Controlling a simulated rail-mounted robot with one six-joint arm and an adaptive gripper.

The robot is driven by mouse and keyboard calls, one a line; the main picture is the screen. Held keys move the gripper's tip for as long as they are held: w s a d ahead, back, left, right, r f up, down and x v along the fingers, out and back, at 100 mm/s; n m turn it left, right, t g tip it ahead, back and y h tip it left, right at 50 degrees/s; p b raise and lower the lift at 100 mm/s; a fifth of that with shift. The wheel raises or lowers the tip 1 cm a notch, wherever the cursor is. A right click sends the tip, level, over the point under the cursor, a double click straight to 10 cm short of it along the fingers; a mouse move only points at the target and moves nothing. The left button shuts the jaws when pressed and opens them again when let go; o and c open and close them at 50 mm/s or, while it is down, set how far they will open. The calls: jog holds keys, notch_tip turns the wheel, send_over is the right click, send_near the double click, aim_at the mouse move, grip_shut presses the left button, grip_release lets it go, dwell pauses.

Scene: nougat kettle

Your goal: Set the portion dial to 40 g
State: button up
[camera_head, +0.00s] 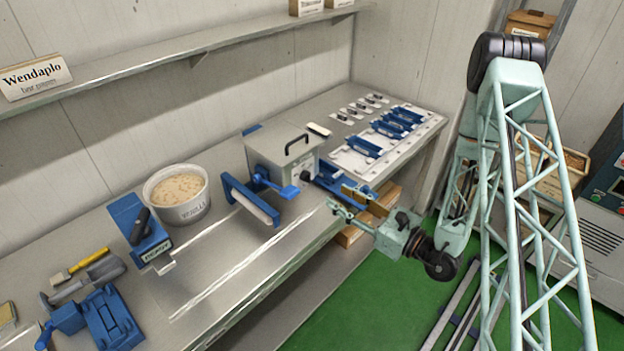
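A grey metal box machine (283,152) with a black top handle stands on the steel bench, towards its right half. Its front face carries a small dark mark (306,174) that may be the portion dial; it is too small to read any setting. A blue lever (287,191) sticks out at the machine's front. My gripper (336,208) is in front of and to the right of the machine, near the bench's front edge, apart from the dark mark. Its fingers point left; their gap is too small to make out. I see nothing held in it.
A white tub (178,195) of pale mass, a blue bench device (138,229) and a blue frame (250,200) stand left of the machine. Blue trays (392,127) lie at the right. Wooden crates (350,236) sit under the bench. The bench's front middle is largely clear.

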aim_at(310, 179)
jog(key=shift+d+f, duration=0.25)
jog(key=shift+f, duration=0.05)
jog(key=shift+w+a, duration=0.1)
jog(key=shift+p+x, duration=1.35)
jog(key=shift+x, duration=5.45)
jog(key=shift+w, duration=0.1)
jog(key=shift+c, duration=0.4)
jog(key=c, duration=0.8)
